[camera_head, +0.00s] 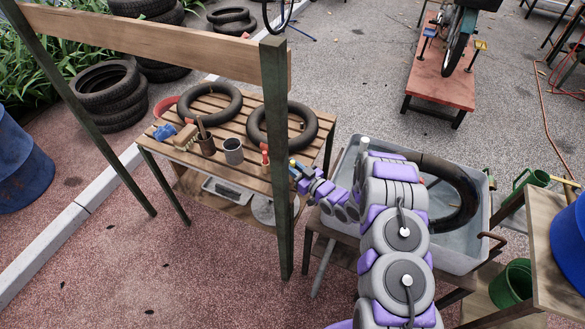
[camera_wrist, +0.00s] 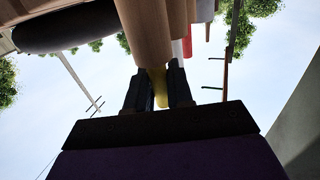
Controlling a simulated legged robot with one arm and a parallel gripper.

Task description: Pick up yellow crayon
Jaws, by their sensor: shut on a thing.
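The yellow crayon (camera_wrist: 159,88) stands between the two dark fingers of my gripper (camera_wrist: 160,91) in the wrist view. The fingers are shut on it, and its upper part runs up to a brown wooden slat. In the head view, my gripper (camera_head: 297,170) is at the right end of the slatted wooden table (camera_head: 228,176), just right of a green post. A small yellow spot at its tip is the crayon (camera_head: 292,163). I cannot tell whether the crayon touches the table.
A green post (camera_head: 276,150) stands close left of my gripper. A grey water tub (camera_head: 475,250) is below my arm.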

